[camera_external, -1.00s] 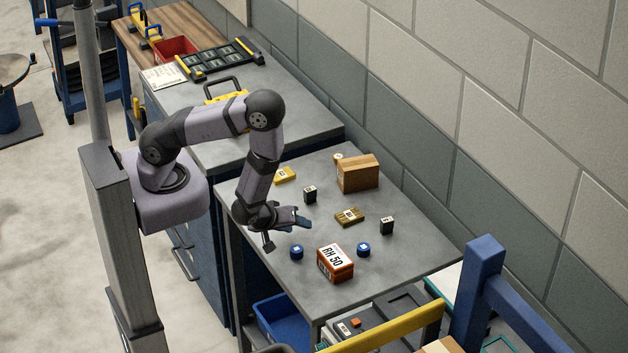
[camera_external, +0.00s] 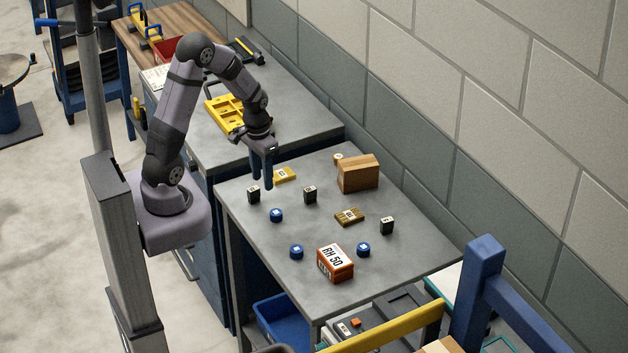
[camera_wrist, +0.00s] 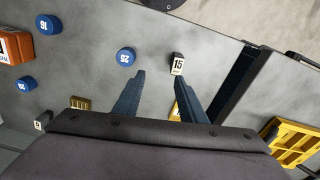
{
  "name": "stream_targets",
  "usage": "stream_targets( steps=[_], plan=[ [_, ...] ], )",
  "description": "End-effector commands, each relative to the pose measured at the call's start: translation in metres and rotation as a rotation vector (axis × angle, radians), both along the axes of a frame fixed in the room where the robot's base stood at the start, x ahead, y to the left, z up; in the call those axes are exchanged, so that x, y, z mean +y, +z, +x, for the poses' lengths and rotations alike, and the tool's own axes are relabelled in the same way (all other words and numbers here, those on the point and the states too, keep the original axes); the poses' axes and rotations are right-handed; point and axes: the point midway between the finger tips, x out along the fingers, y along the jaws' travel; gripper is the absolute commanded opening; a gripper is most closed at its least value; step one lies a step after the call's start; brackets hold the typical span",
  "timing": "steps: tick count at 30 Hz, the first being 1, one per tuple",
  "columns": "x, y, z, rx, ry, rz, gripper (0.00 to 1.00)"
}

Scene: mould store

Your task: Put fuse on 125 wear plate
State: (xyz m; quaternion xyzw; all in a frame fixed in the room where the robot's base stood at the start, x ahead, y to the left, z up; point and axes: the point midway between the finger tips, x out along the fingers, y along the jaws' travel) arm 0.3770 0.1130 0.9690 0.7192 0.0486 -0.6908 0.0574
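My gripper (camera_external: 262,184) hangs over the near left part of the grey table, fingers down, open and empty. In the wrist view its two fingertips (camera_wrist: 160,76) stand apart with bare table between them. A yellow plate (camera_external: 285,174) lies just right of the gripper; a finger partly covers it in the wrist view. A ribbed brass-coloured plate (camera_external: 349,217) lies mid-table. Neither plate's number is legible. Black labelled blocks stand left (camera_external: 253,195), centre (camera_external: 310,194) and right (camera_external: 387,225). The left one reads 15 in the wrist view (camera_wrist: 177,64). I cannot tell which piece is the fuse.
Blue round pieces lie nearby (camera_external: 276,214) and towards the front (camera_external: 296,251), (camera_external: 363,249). A yellow tray (camera_external: 225,114) lies on the adjoining bench.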

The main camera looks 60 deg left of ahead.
Motion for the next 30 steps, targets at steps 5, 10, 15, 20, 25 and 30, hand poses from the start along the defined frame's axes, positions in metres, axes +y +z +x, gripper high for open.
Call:
stream_targets(
  steps=[5, 10, 15, 20, 25, 30],
  plan=[
    [0.024, 0.006, -0.013, 0.035, -0.036, 0.01, 0.38],
    [0.026, 0.006, -0.015, 0.043, -0.044, 0.01, 0.38],
    [0.026, -0.004, -0.016, 0.045, -0.043, 0.008, 0.38],
    [0.026, -0.014, -0.015, 0.043, -0.042, 0.009, 0.38],
    [0.026, -0.016, -0.015, 0.042, -0.041, 0.009, 0.38],
    [0.026, -0.025, -0.017, 0.046, -0.041, 0.008, 0.38]
  ],
)
